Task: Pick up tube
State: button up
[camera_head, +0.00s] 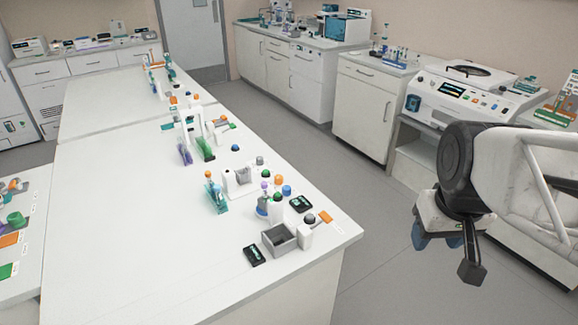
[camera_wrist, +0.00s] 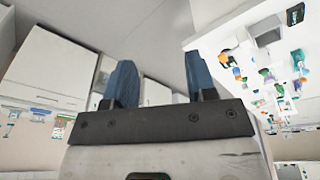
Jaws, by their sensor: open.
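My gripper (camera_head: 432,240) hangs over the floor at the right in the head view, well right of the white bench. Its two blue fingers (camera_wrist: 160,85) are spread apart in the wrist view with nothing between them. Several small tubes and bottles stand on the bench; I cannot tell which is the tube of the task. A teal rack with tubes (camera_head: 216,194) stands near the middle of the bench, and a group with a purple-capped piece (camera_head: 264,205) is closer to the near end. In the wrist view the bench items (camera_wrist: 275,85) are tilted and small at the right.
The white bench (camera_head: 110,225) is bare along its left side. A grey open box (camera_head: 279,239) and a black device (camera_head: 254,255) sit near its front edge. A white machine (camera_head: 465,92) stands behind my arm. Grey floor (camera_head: 375,240) lies between the bench and my gripper.

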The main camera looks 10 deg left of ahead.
jog(key=w+a+n, duration=0.4)
jog(key=w+a, duration=0.4)
jog(key=w, duration=0.1)
jog(key=n+g, duration=0.2)
jog(key=n, duration=0.9)
send_over(263, 183)
jog(key=f, duration=0.5)
jog(key=d+f, duration=0.1)
jog(key=f, duration=0.2)
jog(key=shift+s+f, duration=0.1)
jog(key=shift+f, duration=0.25)
jog(key=shift+a+f+n, duration=0.15)
jog(key=shift+a+n, duration=0.15)
jog(key=shift+a, duration=0.2)
jog(key=shift+f, duration=0.1)
jog(key=shift+f, duration=1.25)
